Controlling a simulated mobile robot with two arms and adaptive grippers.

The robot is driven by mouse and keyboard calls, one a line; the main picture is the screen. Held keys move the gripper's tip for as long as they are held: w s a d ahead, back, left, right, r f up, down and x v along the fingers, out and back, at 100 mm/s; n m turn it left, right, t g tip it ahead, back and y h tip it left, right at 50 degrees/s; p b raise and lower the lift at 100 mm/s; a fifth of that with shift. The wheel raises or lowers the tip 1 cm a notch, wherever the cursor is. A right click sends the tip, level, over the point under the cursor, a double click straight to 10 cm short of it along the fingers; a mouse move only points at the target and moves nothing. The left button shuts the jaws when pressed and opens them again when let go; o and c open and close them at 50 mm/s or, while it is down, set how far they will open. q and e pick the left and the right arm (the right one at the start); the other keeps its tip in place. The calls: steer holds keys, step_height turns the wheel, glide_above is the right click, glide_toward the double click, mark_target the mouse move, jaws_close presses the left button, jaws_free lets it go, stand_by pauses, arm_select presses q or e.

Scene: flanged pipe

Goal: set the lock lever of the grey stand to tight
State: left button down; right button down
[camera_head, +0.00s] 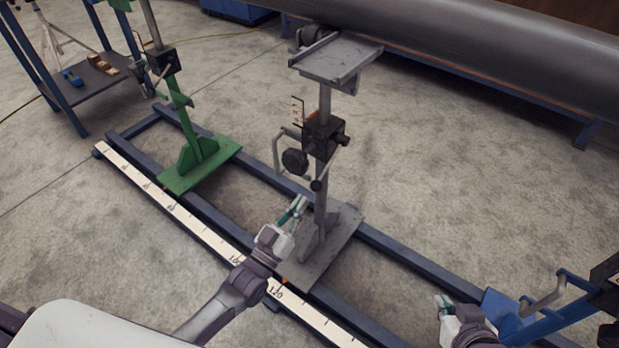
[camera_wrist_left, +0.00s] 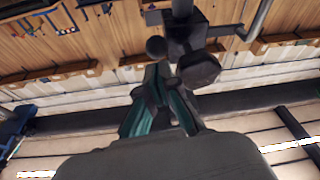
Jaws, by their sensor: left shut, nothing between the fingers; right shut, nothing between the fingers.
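The grey stand (camera_head: 321,195) stands upright on the rails, with a flat plate on top and a black clamp block (camera_head: 323,138) on its post. A dark lever with a ball end (camera_head: 317,184) slopes down from the block in front of the post. A black round knob (camera_head: 295,160) sits left of it; it also shows in the wrist view (camera_wrist_left: 200,68), near a dark ball (camera_wrist_left: 156,46). My left gripper (camera_head: 299,203) is shut and empty, below and left of the ball end, apparently apart from it. My right gripper (camera_head: 443,301) is shut and empty at lower right.
A crank handle (camera_head: 277,150) juts left from the block. A green stand (camera_head: 196,152) stands further left on the rails, and a blue stand (camera_head: 510,318) is beside my right gripper. A ruler strip (camera_head: 190,219) runs along the front rail. A large grey pipe (camera_head: 500,45) lies behind.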

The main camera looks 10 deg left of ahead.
arm_select(q)
steer(key=v, duration=0.6)
steer(key=shift+s+a+r, duration=0.2)
steer(key=shift+s+r, duration=0.05)
steer(key=shift+s, duration=0.15)
steer(key=shift+d, duration=0.1)
